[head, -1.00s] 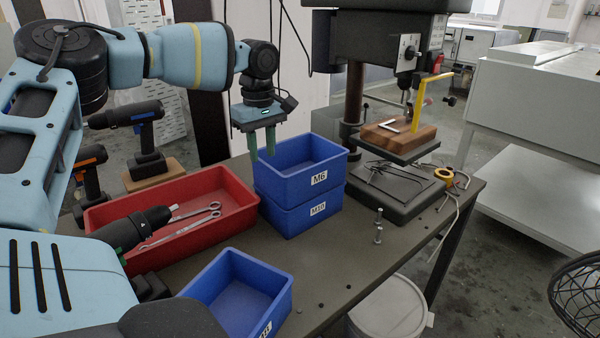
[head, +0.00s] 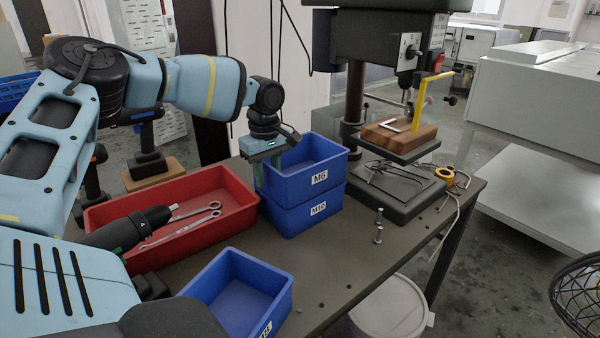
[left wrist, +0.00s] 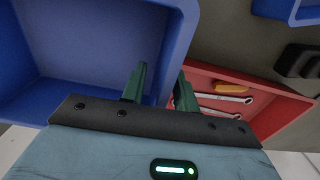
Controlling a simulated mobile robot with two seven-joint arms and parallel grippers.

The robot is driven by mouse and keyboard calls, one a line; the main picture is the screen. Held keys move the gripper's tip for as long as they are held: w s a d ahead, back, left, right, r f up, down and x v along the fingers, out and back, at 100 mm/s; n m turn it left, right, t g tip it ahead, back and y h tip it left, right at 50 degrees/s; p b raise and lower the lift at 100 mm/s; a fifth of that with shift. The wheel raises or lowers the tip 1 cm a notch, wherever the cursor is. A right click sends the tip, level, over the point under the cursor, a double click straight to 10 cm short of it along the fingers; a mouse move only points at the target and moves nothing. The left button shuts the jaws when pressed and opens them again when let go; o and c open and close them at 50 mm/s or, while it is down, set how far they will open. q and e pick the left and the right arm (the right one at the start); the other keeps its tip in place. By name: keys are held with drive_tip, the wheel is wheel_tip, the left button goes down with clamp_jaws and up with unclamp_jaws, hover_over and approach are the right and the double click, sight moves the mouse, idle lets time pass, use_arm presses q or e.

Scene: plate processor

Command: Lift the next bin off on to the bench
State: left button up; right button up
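Two blue bins are stacked on the bench (head: 395,262). The upper bin (head: 312,182), labelled M6, sits on the lower bin (head: 312,212), labelled M10. The upper bin looks empty. My left gripper (head: 266,173) points down at the upper bin's left wall. In the left wrist view the fingers (left wrist: 158,88) are apart. One green finger is inside the upper bin (left wrist: 80,60) and the other is outside, with the wall between them. I cannot tell whether either touches the wall. A third blue bin (head: 238,292) stands on the bench at the front. My right gripper is out of view.
A red tray (head: 190,192) with wrenches stands left of the stack, with a black power tool (head: 125,230) in front of it. A drill press (head: 355,90) stands behind on the right.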

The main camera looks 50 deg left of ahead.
use_arm(q)
clamp_jaws()
wheel_tip(320, 180, up, 10)
drive_tip(key=shift+r, duration=0.1)
idle(0.6)
